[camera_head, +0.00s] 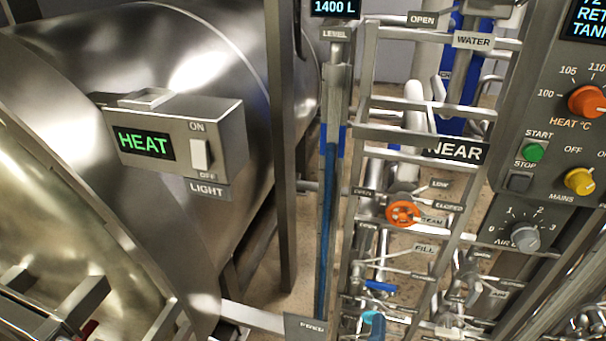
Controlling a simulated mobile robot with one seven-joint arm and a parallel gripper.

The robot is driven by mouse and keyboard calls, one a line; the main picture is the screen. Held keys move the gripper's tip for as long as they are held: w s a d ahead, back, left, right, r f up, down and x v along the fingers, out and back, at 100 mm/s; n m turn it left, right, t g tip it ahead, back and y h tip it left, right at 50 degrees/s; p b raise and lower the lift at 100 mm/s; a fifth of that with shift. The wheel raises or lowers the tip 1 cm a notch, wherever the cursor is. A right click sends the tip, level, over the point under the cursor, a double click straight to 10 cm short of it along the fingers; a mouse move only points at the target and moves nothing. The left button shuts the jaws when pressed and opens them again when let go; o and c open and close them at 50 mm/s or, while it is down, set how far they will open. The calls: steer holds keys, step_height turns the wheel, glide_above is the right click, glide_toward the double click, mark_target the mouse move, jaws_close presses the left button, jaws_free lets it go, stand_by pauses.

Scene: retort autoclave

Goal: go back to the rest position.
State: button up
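My gripper is not visible in the head view, so its pose and opening cannot be seen. No part of my arm can be made out for sure. The view looks down on the steel retort vessel (135,45) at the left and a rack of pipes and valves (362,130) at the centre and right.
A light box (222,125) reading HEAT juts from the vessel. A blue-filled level tube (327,220) reads 1400 L. An orange valve wheel (403,214) sits on the pipework. A control panel (545,75) with knobs stands right. Bare floor (300,270) shows between vessel and rack.

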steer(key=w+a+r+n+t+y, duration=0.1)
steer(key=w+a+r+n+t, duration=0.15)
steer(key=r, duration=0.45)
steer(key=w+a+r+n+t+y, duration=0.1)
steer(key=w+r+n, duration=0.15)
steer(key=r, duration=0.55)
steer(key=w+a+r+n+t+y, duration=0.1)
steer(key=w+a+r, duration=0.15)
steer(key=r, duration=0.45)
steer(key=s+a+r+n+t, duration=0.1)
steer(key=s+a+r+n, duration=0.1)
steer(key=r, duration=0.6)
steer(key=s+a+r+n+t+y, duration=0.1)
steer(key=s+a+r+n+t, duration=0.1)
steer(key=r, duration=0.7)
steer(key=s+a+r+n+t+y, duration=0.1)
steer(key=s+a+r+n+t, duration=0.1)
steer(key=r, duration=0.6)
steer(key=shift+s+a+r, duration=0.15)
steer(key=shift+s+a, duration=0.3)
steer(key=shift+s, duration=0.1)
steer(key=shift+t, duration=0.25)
